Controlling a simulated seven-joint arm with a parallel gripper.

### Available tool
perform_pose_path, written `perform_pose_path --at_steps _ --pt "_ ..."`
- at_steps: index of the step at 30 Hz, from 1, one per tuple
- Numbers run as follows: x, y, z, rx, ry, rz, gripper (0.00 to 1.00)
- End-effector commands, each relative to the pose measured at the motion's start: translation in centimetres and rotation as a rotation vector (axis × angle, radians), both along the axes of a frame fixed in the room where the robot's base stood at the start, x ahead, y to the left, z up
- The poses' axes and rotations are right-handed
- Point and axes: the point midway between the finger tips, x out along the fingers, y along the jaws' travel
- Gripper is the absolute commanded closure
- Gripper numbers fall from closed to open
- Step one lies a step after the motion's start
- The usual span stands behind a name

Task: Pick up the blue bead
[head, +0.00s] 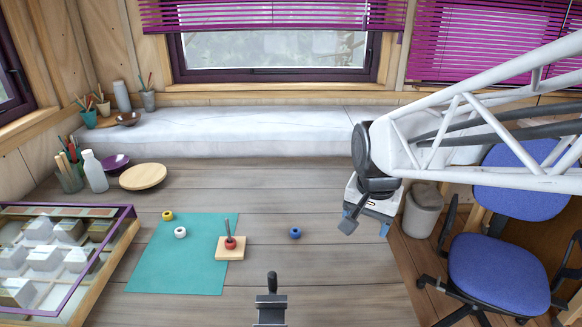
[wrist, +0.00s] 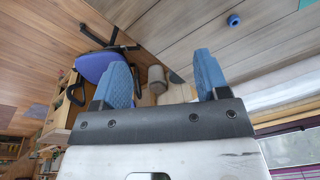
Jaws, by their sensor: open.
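The blue bead (head: 295,232) lies on the bare wooden table, right of the teal mat, in the head view. It also shows near the top right of the wrist view (wrist: 233,19). My gripper (head: 367,222) is over the table's right side, to the right of the bead and apart from it. In the wrist view my gripper (wrist: 164,72) has its two blue fingers spread wide, with nothing between them.
The teal mat (head: 165,260) carries a yellow bead (head: 167,215), a white bead (head: 180,232) and a wooden peg base (head: 222,254) with a red bead (head: 230,243) around its peg. A glass-topped case (head: 118,240) stands at left. A blue chair (head: 497,275) stands at right.

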Motion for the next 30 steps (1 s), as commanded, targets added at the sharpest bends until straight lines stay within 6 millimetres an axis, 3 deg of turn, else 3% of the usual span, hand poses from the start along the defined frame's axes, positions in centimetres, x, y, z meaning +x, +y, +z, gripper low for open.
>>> perform_pose_path --at_steps 14,30 --pt "10.9 3.5 -4.3 0.049 0.057 -0.332 0.32" --pt "21.9 8.6 -12.8 0.077 0.114 -0.716 0.32"
